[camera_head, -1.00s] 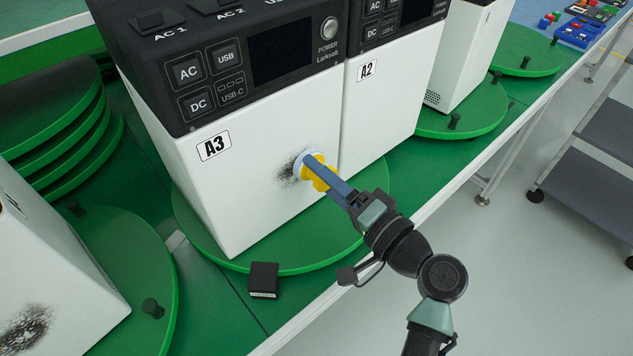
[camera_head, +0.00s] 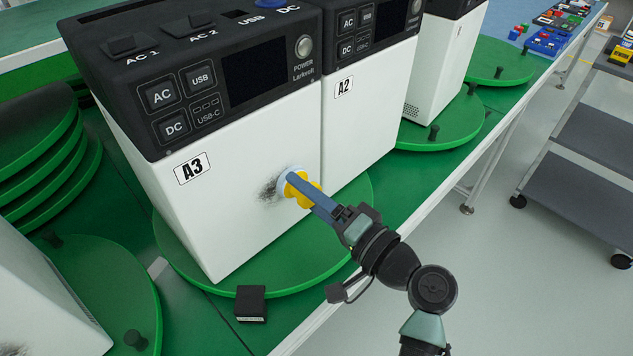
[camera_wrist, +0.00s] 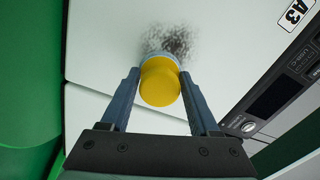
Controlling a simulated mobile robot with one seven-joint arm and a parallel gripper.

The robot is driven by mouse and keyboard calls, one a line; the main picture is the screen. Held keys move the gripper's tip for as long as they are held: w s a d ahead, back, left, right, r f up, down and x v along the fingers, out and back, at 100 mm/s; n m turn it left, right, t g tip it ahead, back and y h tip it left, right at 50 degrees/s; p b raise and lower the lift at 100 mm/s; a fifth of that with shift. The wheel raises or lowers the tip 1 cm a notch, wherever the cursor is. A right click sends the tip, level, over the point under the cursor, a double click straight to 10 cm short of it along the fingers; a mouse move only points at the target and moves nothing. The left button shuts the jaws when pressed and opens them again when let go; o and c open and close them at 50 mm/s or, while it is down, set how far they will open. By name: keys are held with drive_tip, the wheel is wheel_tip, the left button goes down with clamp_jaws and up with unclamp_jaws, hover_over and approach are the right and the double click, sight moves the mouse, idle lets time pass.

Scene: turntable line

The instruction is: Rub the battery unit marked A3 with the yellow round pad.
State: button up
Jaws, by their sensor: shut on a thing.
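The battery unit marked A3 (camera_head: 235,165) is a white box with a black top panel, standing on a green turntable (camera_head: 215,283). A dark smudge (camera_head: 269,189) is on its white front face, and it also shows in the wrist view (camera_wrist: 172,40). My gripper (camera_head: 300,188) is shut on the yellow round pad (camera_wrist: 160,84). The pad's pale face is against the front of A3, at the right edge of the smudge in the head view; whether it presses firmly I cannot tell. The pad hides part of the smudge.
The unit marked A2 (camera_head: 365,110) stands close beside A3 on the right. A small black box (camera_head: 250,303) lies in front of the turntable. Another white unit (camera_head: 40,300) is at the lower left, and stacked green discs (camera_head: 40,150) are behind it. A grey shelf cart (camera_head: 590,150) stands right.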

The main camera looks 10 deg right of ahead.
drive_tip(key=shift+s+a+p, duration=0.3)
drive_tip(key=shift+s+a, duration=0.4)
drive_tip(key=shift+a, duration=0.3)
drive_tip(key=shift+s+a+p, duration=0.25)
drive_tip(key=shift+s+a, duration=0.45)
drive_tip(key=shift+a, duration=0.35)
drive_tip(key=shift+s+a+p, duration=0.3)
drive_tip(key=shift+s+a, duration=0.4)
drive_tip(key=shift+a, duration=0.3)
drive_tip(key=shift+w+d+b, duration=0.35)
drive_tip(key=shift+w+d, duration=0.15)
drive_tip(key=shift+d, duration=0.3)
drive_tip(key=shift+w+d+b, duration=0.35)
drive_tip(key=shift+w+d, duration=0.1)
drive_tip(key=shift+d, duration=0.3)
drive_tip(key=shift+w+d+b, duration=0.75)
drive_tip(key=shift+w+d, duration=0.25)
drive_tip(key=shift+d, duration=0.35)
drive_tip(key=shift+w+d+b, duration=0.75)
drive_tip(key=shift+w+d, duration=0.25)
drive_tip(key=shift+d, duration=0.3)
drive_tip(key=shift+s+a+p, duration=0.25)
drive_tip(key=shift+a+p, duration=0.05)
drive_tip(key=shift+a, duration=0.2)
drive_tip(key=shift+s+a+p, duration=0.45)
drive_tip(key=shift+s+a, duration=0.45)
drive_tip(key=shift+a, duration=0.25)
drive_tip(key=shift+s+a+p, duration=0.45)
drive_tip(key=shift+s+a, duration=0.45)
drive_tip(key=shift+a, duration=0.25)
